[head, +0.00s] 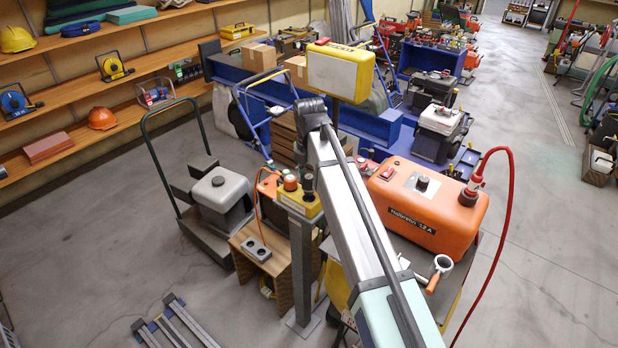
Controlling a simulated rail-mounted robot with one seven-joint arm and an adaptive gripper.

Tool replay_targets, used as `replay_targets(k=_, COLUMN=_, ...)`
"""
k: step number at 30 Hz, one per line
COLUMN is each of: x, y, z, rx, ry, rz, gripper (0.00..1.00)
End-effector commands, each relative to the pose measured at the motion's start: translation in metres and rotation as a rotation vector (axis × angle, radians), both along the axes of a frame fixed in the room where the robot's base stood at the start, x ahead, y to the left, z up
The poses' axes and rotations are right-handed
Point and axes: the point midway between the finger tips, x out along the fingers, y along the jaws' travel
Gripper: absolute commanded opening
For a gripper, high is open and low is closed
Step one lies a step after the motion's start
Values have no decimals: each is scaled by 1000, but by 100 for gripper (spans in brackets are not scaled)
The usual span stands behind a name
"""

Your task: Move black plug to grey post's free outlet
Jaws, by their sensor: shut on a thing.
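My arm reaches away from the camera and bends down at its dark far end. My gripper (304,150) hangs there above the grey post (301,262), small and partly covered by the arm. It is shut on a black plug (308,182), which is at the post's yellow outlet head (299,204). I cannot tell whether the plug is seated or just above an outlet. An orange-red round piece (290,183) sits beside it on the head. The outlet openings are too small or hidden to make out.
An orange machine (425,200) with a red plug (470,193) and red hose-like cable stands to the right. A yellow box (341,72) stands behind the arm. A grey machine on a cart (221,198) and a grey socket block (256,249) are left.

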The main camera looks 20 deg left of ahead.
Motion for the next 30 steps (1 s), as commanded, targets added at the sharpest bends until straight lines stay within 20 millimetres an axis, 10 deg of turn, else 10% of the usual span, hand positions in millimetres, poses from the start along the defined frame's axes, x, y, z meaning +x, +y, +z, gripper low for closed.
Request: replay_targets(k=30, x=0, y=0, z=-22, rx=0, ry=0, rz=0, gripper=6)
